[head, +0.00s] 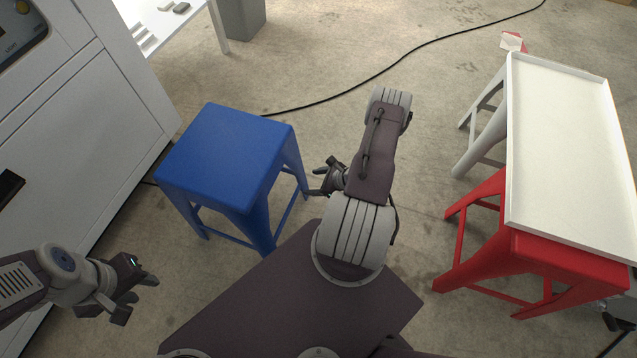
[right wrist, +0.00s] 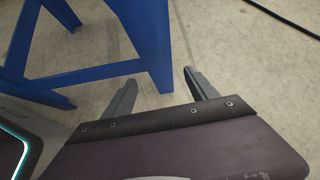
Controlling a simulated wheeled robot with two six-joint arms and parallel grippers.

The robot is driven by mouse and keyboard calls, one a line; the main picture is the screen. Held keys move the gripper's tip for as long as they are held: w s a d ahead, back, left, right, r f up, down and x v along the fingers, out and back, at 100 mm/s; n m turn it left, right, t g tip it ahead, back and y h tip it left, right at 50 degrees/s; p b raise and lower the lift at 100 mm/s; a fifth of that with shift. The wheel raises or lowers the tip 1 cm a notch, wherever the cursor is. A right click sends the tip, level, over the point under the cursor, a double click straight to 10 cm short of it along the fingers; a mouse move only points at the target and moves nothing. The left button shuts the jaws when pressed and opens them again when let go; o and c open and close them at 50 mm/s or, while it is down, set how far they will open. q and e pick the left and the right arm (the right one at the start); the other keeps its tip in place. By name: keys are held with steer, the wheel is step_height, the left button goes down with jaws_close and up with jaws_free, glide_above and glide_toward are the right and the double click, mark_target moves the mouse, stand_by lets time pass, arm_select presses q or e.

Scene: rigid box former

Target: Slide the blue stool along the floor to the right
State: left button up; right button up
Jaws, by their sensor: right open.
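The blue stool (head: 225,150) stands upright on the floor left of centre in the head view, beside the white machine. Its legs and a crossbar show in the right wrist view (right wrist: 145,40). My right gripper (head: 316,180) is open just right of the stool's right-hand legs. In the right wrist view its two fingers (right wrist: 158,85) are apart, with a blue leg showing in the gap between them. I cannot tell whether they touch it. My left gripper (head: 139,296) is open and empty, in front of and left of the stool.
A white machine (head: 95,95) stands close on the stool's left. A red stool (head: 525,260) and a grey stool (head: 487,140) stand at the right under a white tray (head: 565,140). A black cable (head: 385,70) crosses the floor behind. Floor between the stools is partly covered by my right arm.

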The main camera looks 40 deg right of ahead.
mark_target(304, 183)
steer(key=b+x, duration=0.2)
steer(key=x, duration=0.3)
steer(key=shift+s+f+b, duration=0.1)
steer(key=shift+f+b, duration=0.1)
steer(key=shift+b, duration=0.2)
steer(key=shift+w+a+f+b, duration=0.15)
steer(key=shift+w+f+b, duration=0.2)
steer(key=shift+w, duration=0.2)
jaws_close()
